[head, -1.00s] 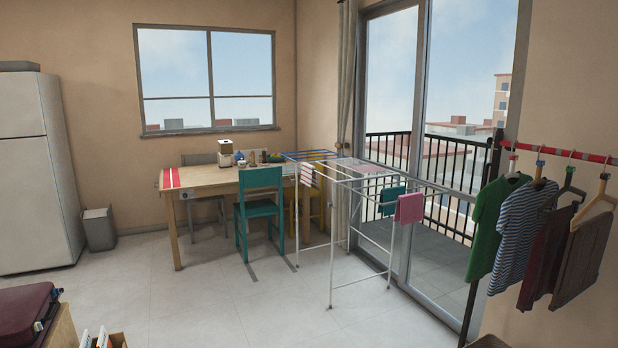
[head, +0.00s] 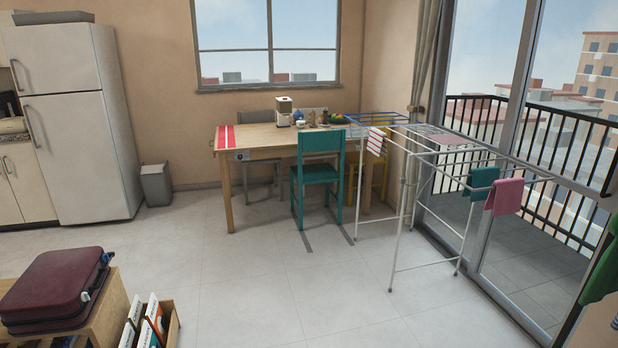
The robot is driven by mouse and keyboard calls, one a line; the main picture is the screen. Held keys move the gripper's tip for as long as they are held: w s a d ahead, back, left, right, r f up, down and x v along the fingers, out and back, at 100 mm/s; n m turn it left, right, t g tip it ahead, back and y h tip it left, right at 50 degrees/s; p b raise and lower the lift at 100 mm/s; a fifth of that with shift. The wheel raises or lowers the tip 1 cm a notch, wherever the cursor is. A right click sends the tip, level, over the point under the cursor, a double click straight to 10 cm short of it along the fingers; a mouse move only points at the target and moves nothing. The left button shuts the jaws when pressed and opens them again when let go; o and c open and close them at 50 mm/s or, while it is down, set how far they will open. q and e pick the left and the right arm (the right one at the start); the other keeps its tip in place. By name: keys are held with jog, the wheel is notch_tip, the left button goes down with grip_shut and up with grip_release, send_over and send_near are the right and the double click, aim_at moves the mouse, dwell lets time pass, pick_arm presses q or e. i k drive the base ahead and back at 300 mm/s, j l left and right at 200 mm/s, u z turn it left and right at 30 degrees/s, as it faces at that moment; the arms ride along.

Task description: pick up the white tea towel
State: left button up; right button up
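I cannot make out a plain white tea towel for certain. A small white cloth with red stripes (head: 376,142) hangs on the far left part of the drying rack (head: 430,152). A teal cloth (head: 482,181) and a pink cloth (head: 505,196) hang at the rack's near right end. A red cloth with a white stripe (head: 227,137) lies over the left end of the wooden table (head: 263,143). Neither of my grippers is in view.
A teal chair (head: 318,172) stands before the table. A suitcase (head: 54,286) lies on a wooden bench at the lower left, beside a crate of records (head: 150,325). A bin (head: 156,185) stands by the fridge (head: 75,125). The middle floor is clear.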

aim_at(377, 144)
jog(key=i, duration=1.2)
jog(key=i+j, duration=0.15)
jog(key=i, duration=1)
